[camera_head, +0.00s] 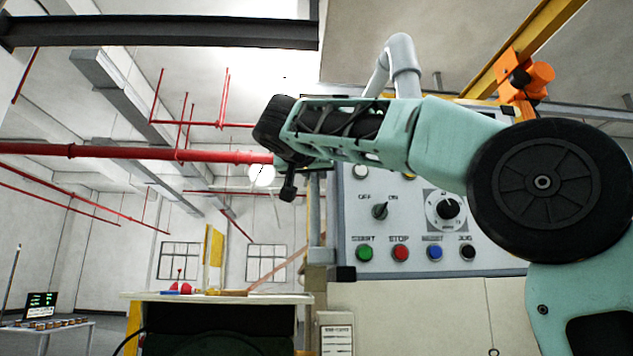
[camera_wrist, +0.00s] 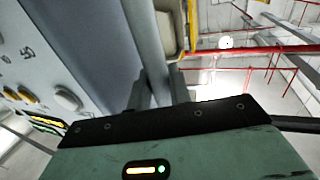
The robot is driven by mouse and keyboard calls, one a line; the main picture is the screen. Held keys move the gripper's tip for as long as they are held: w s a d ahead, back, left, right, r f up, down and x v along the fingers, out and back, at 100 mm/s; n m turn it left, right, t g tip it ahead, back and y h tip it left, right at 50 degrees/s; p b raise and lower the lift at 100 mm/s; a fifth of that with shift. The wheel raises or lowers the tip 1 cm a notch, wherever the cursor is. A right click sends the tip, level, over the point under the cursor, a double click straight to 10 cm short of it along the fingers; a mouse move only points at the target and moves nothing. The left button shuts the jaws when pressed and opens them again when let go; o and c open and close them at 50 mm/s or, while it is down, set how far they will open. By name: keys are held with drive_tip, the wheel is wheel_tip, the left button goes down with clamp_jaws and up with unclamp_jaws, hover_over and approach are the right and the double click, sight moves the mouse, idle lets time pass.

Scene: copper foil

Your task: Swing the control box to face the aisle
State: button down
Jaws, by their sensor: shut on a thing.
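The control box (camera_head: 432,225) fills the middle right of the head view. Its grey front faces me, with an OFF/ON switch, a dial and a row of coloured buttons. A grey upright bar (camera_head: 315,215) runs along its left edge. In the wrist view, the box's front (camera_wrist: 65,45) is at the left, tilted. The bar (camera_wrist: 147,40) comes down between the dark fingers of my gripper (camera_wrist: 160,88), which is shut on it.
A grey bent pipe (camera_head: 400,65) rises above the box. A bench (camera_head: 220,297) with small items stands left of it. A small table (camera_head: 50,333) with a screen is at far left. Red pipes (camera_head: 130,152) run overhead. Floor shows between table and bench.

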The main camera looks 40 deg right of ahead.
drive_tip(key=shift+s+f, duration=0.1)
idle(0.3)
drive_tip(key=c, duration=1.3)
unclamp_jaws()
drive_tip(key=shift+a, duration=0.1)
drive_tip(key=b+v, duration=0.2)
drive_tip(key=v, duration=1.5)
drive_tip(key=shift+s, duration=0.2)
drive_tip(key=shift+w+a, duration=0.1)
